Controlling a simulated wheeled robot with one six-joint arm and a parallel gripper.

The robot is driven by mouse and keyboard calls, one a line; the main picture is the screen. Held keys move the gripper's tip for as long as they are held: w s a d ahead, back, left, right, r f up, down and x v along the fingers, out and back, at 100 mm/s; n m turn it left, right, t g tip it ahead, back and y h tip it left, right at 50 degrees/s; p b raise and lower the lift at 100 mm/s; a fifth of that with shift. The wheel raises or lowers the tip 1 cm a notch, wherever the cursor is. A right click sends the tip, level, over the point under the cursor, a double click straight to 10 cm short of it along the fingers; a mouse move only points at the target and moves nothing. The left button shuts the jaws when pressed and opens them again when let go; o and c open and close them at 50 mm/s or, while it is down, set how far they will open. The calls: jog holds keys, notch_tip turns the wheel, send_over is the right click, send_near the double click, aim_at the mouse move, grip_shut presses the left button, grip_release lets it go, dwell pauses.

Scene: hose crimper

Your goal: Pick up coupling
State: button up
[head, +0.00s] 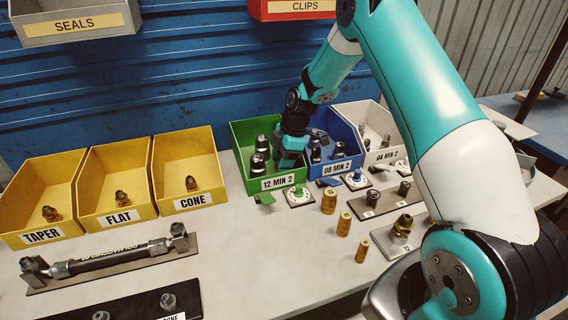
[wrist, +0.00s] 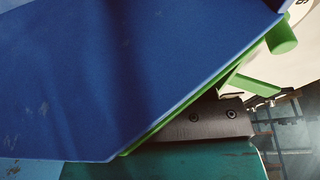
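Dark metal couplings (head: 262,146) stand in the green bin (head: 240,133) labelled 12 MIN 2, left of my gripper. My gripper (head: 290,158) reaches down into the right side of this bin, close to the wall shared with the blue bin (head: 349,131). Its fingertips are hidden, so I cannot tell whether it is open or holds anything. More couplings (head: 337,149) stand in the blue bin labelled 08 MIN 2. In the wrist view a blue wall (wrist: 130,70) with a green edge fills most of the picture, and no coupling shows.
A white bin (head: 366,115) labelled 04 MIN 2 stands to the right. Yellow bins (head: 110,195) stand at left. Brass pieces (head: 345,222) and a small dial (head: 299,196) stand in front of the bins. A hose assembly (head: 110,258) lies at front left.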

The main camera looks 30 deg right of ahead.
jog(key=c, duration=0.6)
jog(key=shift+o, duration=0.2)
jog(key=shift+r, duration=0.15)
